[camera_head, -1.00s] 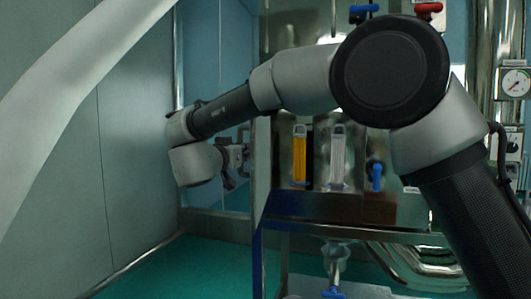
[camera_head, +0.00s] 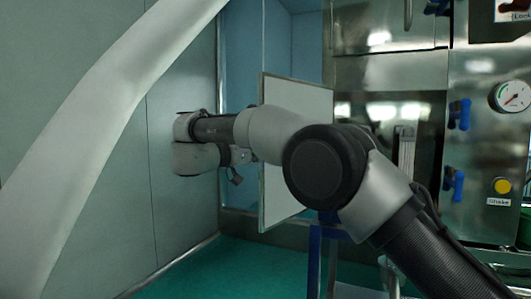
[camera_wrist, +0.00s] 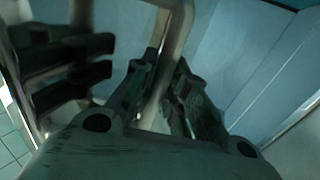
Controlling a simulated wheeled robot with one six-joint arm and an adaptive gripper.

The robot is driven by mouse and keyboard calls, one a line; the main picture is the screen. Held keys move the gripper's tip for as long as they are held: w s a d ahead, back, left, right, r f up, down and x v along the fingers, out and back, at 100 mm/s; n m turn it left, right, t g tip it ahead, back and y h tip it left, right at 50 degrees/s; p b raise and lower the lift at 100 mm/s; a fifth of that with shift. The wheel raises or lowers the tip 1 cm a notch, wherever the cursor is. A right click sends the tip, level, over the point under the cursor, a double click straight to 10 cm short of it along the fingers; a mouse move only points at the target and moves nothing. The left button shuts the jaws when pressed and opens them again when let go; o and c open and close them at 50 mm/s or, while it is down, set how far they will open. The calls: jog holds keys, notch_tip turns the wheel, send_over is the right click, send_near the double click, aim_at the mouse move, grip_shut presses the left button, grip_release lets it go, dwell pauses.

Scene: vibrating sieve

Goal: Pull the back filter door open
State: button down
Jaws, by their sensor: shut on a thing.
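The filter door (camera_head: 284,198) is a pale panel standing edge-out in the middle of the head view, swung out at an angle from the steel equipment behind it. My arm crosses in front of its upper part. My gripper (camera_head: 241,157) is at the left side of this panel, and its fingertips are small and partly hidden there. In the wrist view my gripper (camera_wrist: 160,82) is shut on a bent metal handle (camera_wrist: 182,22), whose bar runs down between the fingers. The handle is not clear in the head view.
A grey wall (camera_head: 110,170) stands close on the left, beside my wrist. On the right is a steel panel with a gauge (camera_head: 512,96), blue valve handles (camera_head: 459,114) and a yellow button (camera_head: 502,186). Green floor (camera_head: 200,272) lies open below.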

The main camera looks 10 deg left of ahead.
jog(key=shift+d+r, duration=0.1)
jog(key=shift+r, duration=0.1)
jog(key=c, duration=1.4)
grip_release()
jog(key=shift+w+d, duration=0.1)
jog(key=shift+f, duration=0.1)
jog(key=v, duration=1.2)
